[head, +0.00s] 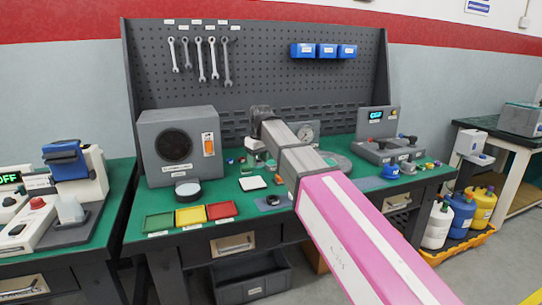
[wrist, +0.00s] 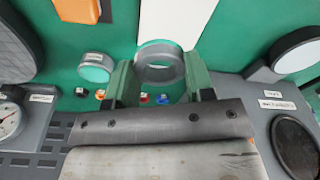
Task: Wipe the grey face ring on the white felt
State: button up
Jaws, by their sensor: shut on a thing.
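The grey face ring (wrist: 146,72) is between the green fingers of my gripper (wrist: 162,82) in the wrist view. My gripper is shut on it. The white felt (wrist: 178,18) is a pale strip at the top of the wrist view, and the ring overlaps its near end in the picture. I cannot tell whether the ring touches it. In the head view the felt (head: 252,183) is a small white square on the green bench top, just below my gripper (head: 255,160). The ring is too small to make out clearly there.
A grey speaker box (head: 180,145) stands left of the felt, with a dark round pot (head: 187,192) before it. Green (head: 158,222), yellow (head: 191,215) and red (head: 222,210) trays line the front edge. A gauge (head: 306,131) stands behind. Small coloured parts lie near the ring.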

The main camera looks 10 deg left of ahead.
aim_at(257, 182)
jog(key=shift+s+a+f, duration=0.2)
jog(key=shift+f, duration=2.35)
jog(key=shift+f, duration=0.25)
jog(key=shift+f, duration=0.7)
jog(key=o, duration=0.9)
jog(key=shift+r, duration=0.1)
